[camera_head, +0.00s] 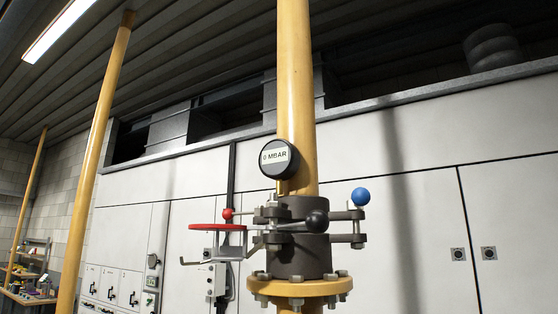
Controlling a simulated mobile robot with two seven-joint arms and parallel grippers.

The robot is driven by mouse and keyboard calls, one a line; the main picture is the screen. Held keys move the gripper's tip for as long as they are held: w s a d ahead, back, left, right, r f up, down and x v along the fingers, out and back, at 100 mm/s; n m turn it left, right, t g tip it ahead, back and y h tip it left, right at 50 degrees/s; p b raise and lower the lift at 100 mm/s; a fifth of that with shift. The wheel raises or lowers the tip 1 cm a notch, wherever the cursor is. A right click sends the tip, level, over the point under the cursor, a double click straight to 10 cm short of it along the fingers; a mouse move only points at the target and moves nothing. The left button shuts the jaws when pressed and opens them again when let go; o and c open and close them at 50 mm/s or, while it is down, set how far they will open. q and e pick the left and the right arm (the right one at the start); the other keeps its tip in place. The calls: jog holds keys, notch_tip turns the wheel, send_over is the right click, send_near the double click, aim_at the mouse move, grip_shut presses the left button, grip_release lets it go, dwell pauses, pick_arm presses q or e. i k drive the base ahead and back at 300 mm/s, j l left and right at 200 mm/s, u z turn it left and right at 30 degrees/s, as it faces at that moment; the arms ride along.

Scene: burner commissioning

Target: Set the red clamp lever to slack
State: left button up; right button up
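A lever with a red ball knob (228,214) sits on the left of the dark flange clamp (303,256) around the yellow vertical pipe (296,100). Its short arm runs right from the knob to the clamp's bolts. A lever with a black knob (317,220) is at the front, and one with a blue knob (360,196) is at the right. A flat red handle (217,227) lies just below the red knob. I cannot tell from this view whether the red lever is tight or slack. Neither of my grippers is in view.
A round gauge (279,157) reading "0 MBAR" is on the pipe above the clamp. A yellow bolted flange (300,286) is below it. White cabinets (400,200) stand behind. Another yellow pipe (95,160) stands to the left, with a workbench (28,297) far left.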

aim_at(228, 214)
jog(key=i+j+z, duration=0.1)
jog(key=j, duration=0.2)
jog(key=i+j+z, duration=0.1)
jog(key=j, duration=0.25)
jog(key=i+j+z, duration=0.1)
jog(key=j, duration=0.25)
jog(key=i+j+z, duration=0.1)
jog(key=j, duration=0.25)
jog(key=i+j+z, duration=0.1)
jog(key=j, duration=0.3)
jog(key=i, duration=0.1)
